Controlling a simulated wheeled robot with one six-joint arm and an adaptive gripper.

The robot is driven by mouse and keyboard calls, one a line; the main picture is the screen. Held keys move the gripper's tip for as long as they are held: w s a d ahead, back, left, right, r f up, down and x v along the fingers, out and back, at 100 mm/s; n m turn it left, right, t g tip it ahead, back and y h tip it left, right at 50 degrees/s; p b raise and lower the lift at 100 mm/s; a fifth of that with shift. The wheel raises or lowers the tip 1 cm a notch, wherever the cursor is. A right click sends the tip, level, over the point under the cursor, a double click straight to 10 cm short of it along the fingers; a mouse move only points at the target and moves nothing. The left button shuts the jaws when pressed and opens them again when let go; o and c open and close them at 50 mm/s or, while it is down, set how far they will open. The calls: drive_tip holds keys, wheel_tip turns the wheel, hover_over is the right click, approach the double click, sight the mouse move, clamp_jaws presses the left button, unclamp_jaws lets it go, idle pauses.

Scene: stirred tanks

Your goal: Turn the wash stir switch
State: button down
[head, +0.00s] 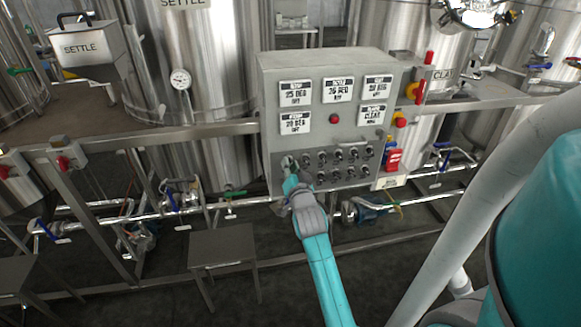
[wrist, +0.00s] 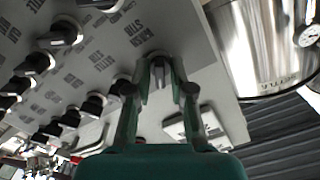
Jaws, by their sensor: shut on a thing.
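A grey control panel (head: 350,130) carries two rows of dark rotary switches (head: 338,154). My gripper (head: 290,163) is at the panel's lower left, at the left end of the switch rows. In the wrist view my gripper (wrist: 161,75) has its two fingers on either side of one switch knob (wrist: 158,62), shut on it. The fingers hide part of this knob. Other knobs (wrist: 65,35) run off to the left in the wrist view.
White display plates (head: 295,93) and a red button (head: 334,118) sit above the switches. A red switch box (head: 394,158) is at the panel's right. Steel tanks (head: 205,60) stand behind. Pipes (head: 235,203) and a small steel table (head: 222,252) are below.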

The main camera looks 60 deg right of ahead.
idle(0.3)
drive_tip(key=c, duration=1.2)
unclamp_jaws()
drive_tip(key=shift+c, duration=0.2)
drive_tip(key=shift+s, duration=0.1)
drive_tip(key=v, duration=1.2)
